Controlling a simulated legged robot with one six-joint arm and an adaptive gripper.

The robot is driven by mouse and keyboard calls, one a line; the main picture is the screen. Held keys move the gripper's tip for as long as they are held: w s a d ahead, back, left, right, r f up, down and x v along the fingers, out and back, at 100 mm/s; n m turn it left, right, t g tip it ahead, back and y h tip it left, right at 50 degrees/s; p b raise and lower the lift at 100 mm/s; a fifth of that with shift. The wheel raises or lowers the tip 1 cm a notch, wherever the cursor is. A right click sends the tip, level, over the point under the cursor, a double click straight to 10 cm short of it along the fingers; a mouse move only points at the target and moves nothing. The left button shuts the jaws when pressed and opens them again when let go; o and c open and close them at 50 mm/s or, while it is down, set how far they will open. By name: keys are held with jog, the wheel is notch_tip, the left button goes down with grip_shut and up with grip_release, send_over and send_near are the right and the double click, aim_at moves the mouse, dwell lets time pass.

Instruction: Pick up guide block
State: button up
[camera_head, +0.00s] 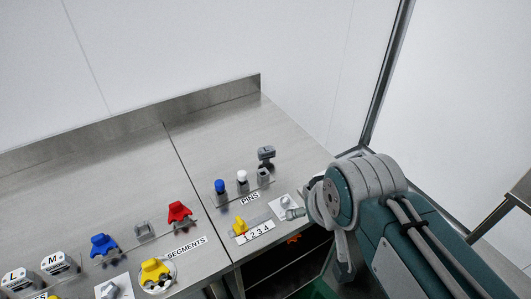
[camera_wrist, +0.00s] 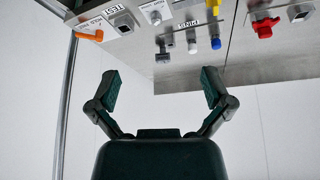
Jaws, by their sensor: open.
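In the wrist view, a dark grey piece (camera_wrist: 162,50) beside the white pin appears to be the same one. I cannot be sure that it is the guide block. My gripper (camera_wrist: 160,88) is open and empty, its two dark fingers spread wide below the bench edge in the wrist view. The grey piece lies beyond the gap between the fingertips, apart from them. The fingers cannot be made out in the head view.
A blue pin (camera_head: 220,187) and a white pin (camera_head: 242,181) stand close to the block. A yellow piece (camera_head: 240,226) sits on a numbered plate. Red (camera_head: 179,214) and blue (camera_head: 103,244) segments stand to the left. An orange handle (camera_wrist: 88,36) sticks out at the bench front.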

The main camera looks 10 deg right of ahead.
dwell(0.3)
jog(key=w+r+g, duration=0.2)
jog(key=w+r, duration=0.1)
jog(key=w, duration=0.7)
jog(key=n+g, duration=0.1)
jog(key=g, duration=0.3)
send_over(266, 149)
jog(key=f, duration=1.3)
jog(key=shift+s, duration=0.3)
jog(key=shift+w+f, duration=0.15)
jog(key=shift+f, duration=0.35)
jog(key=f, duration=1)
jog(key=shift+w+f, duration=0.15)
jog(key=shift+w, duration=0.05)
jog(key=c, duration=1.1)
